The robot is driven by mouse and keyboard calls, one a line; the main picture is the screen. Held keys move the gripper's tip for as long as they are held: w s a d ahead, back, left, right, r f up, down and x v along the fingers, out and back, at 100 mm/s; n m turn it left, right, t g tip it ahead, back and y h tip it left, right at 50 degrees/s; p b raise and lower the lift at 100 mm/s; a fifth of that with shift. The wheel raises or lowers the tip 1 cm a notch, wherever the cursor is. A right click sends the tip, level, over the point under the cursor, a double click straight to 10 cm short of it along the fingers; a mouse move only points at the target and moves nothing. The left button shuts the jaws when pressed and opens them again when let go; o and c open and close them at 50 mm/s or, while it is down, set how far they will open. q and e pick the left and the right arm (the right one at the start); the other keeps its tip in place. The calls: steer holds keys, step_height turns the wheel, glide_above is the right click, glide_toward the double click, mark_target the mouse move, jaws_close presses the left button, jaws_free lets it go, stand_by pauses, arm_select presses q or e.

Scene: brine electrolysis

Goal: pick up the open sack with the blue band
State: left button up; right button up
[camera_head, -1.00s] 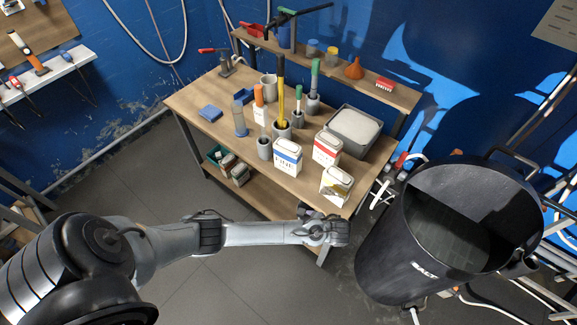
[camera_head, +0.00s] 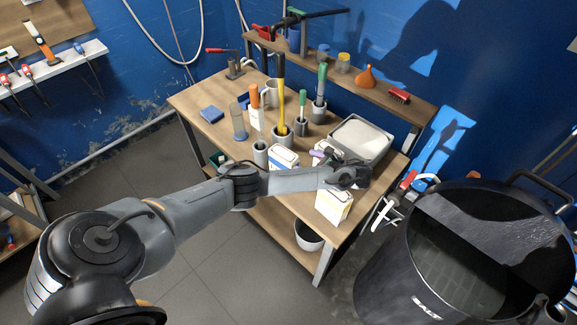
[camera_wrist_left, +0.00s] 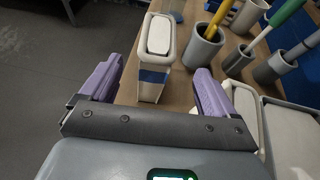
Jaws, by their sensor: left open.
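The white open sack with the blue band (camera_head: 284,156) stands upright on the bench, its lower part hidden behind my left arm. In the left wrist view the same sack (camera_wrist_left: 156,52) has a pale open top and a blue band, and appears between my purple fingers. My left gripper (camera_head: 320,156) is open over the bench, just right of that sack. In the left wrist view its gripper (camera_wrist_left: 159,68) holds nothing; contact with the sack cannot be told. My right gripper is not in view.
Another white sack (camera_wrist_left: 245,108) stands close by the right finger. A yellow-marked sack (camera_head: 334,206) stands at the bench's front. Grey cups with tall tools (camera_head: 282,136) stand behind, and a tray of white material (camera_head: 362,136) to the right. A large black bin (camera_head: 395,275) stands right of the bench.

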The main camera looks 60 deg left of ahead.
mark_target(296, 160)
arm_select(q)
steer(key=b+x, duration=0.1)
steer(key=x, duration=0.1)
steer(key=b+x, duration=0.1)
steer(key=shift+s+a+f, duration=0.15)
steer(key=shift+s+f, duration=0.15)
steer(key=shift+s, duration=0.05)
steer(key=shift+a, duration=0.25)
steer(key=shift+s+a+f+b, duration=0.15)
steer(key=shift+a+f+b, duration=0.25)
steer(key=shift+b, duration=0.35)
steer(key=x, duration=0.1)
steer(key=b+x, duration=0.1)
steer(key=x, duration=0.1)
steer(key=shift+a+r, duration=0.1)
steer(key=shift+r, duration=0.1)
steer(key=shift+s+a+f+b, duration=0.2)
steer(key=shift+a+b, duration=0.1)
steer(key=shift+a, duration=0.2)
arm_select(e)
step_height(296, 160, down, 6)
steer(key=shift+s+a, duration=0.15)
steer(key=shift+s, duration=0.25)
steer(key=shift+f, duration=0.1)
arm_select(q)
steer(key=c, duration=1.7)
steer(key=shift+r, duration=0.1)
jaws_close()
